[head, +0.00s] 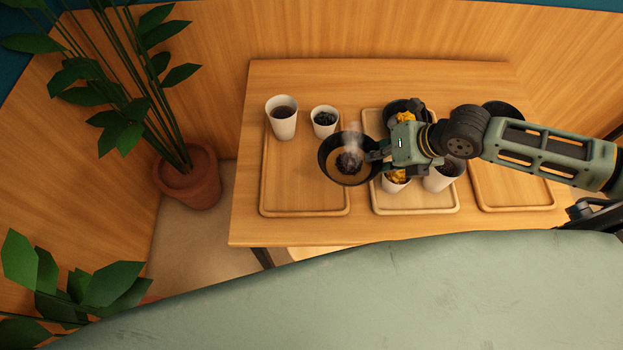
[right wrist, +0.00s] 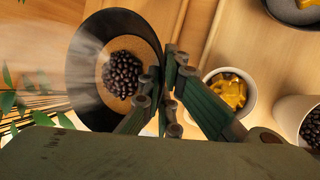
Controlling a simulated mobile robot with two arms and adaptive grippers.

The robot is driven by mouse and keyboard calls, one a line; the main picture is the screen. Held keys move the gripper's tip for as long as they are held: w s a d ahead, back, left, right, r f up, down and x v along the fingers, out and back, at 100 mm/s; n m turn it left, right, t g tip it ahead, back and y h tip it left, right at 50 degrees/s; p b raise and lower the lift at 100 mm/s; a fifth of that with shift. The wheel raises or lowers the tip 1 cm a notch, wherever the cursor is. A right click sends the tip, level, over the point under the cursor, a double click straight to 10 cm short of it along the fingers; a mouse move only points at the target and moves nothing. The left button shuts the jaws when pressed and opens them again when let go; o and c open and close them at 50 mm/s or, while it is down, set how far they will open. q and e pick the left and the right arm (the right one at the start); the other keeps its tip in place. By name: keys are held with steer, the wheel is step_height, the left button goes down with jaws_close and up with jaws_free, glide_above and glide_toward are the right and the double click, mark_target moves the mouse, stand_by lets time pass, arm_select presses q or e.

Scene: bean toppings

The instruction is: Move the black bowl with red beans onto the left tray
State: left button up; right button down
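The black bowl (head: 328,165) holds a heap of dark beans in brownish liquid, with steam rising. My right gripper (head: 376,156) is shut on the bowl's right rim. In the right wrist view, the bowl (right wrist: 92,45) is at the left and the fingertips (right wrist: 174,72) pinch its wall. In the head view, the bowl overlaps the right edge of the left tray (head: 266,190) and the gap beside the middle tray. Its height above them is hard to tell. My left gripper is not in view.
The left tray carries two white cups (head: 283,122) (head: 324,120) at its back; its front is clear. The middle tray (head: 420,211) holds bowls and cups, partly hidden by my right arm. A right tray (head: 515,207) carries another dark bowl (head: 503,108). A potted plant (head: 188,180) stands left of the table.

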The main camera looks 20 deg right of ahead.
mark_target(333, 165)
steer(key=w+a+f, duration=0.1)
steer(key=a+f, duration=0.1)
steer(key=a, duration=0.1)
steer(key=w+a+f+p, duration=0.1)
steer(key=a+f, duration=0.1)
steer(key=a, duration=0.1)
steer(key=w+a+f+p, duration=0.1)
steer(key=w+a+f, duration=0.1)
steer(key=a, duration=0.2)
steer(key=shift+w+f, duration=0.1)
steer(key=shift+f+p, duration=0.7)
steer(key=shift+f, duration=1.4)
steer(key=c, duration=2)
jaws_free()
steer(key=shift+d, duration=0.1)
steer(key=b+v, duration=0.1)
steer(key=v, duration=1.1)
